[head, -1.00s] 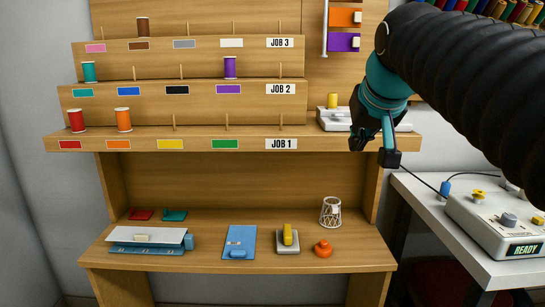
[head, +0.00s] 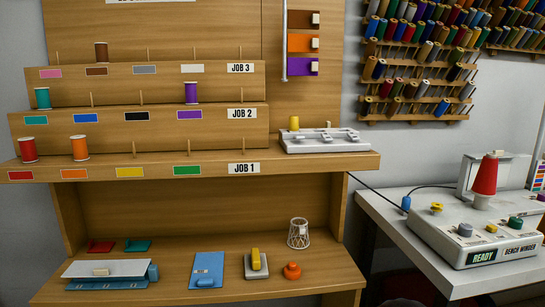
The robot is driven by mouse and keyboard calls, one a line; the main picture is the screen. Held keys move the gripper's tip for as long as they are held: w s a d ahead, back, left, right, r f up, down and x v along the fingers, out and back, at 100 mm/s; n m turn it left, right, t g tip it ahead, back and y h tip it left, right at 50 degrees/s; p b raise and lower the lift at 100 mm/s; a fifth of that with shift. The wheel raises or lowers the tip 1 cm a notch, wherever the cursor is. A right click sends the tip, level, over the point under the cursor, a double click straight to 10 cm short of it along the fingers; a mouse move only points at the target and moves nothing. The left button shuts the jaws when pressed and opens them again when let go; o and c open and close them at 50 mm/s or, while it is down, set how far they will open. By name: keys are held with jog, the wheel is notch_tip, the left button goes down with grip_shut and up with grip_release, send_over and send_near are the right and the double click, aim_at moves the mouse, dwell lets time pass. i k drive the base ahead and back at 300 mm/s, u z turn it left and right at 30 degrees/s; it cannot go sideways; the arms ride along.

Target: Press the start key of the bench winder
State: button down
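The bench winder (head: 430,236) is a pale grey box on the white side table at the right, with its name on the front. Its display (head: 484,257) reads READY. A red cone (head: 485,177) stands upright on top. A green round key (head: 515,223) sits near the front right of its top, beside a grey knob (head: 465,230) and a small yellow one (head: 491,228). No start marking is legible on any of them. My gripper is not in view.
The white side table (head: 379,207) has a blue plug and cable at its left. The wooden bench (head: 190,284) holds a stapler-like blue device, a blue board, an orange knob and a wire basket. Stepped shelves (head: 215,165) carry several spools. Thread racks hang behind the winder.

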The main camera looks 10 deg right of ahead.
aim_at(492, 227)
jog(key=z, duration=1.3)
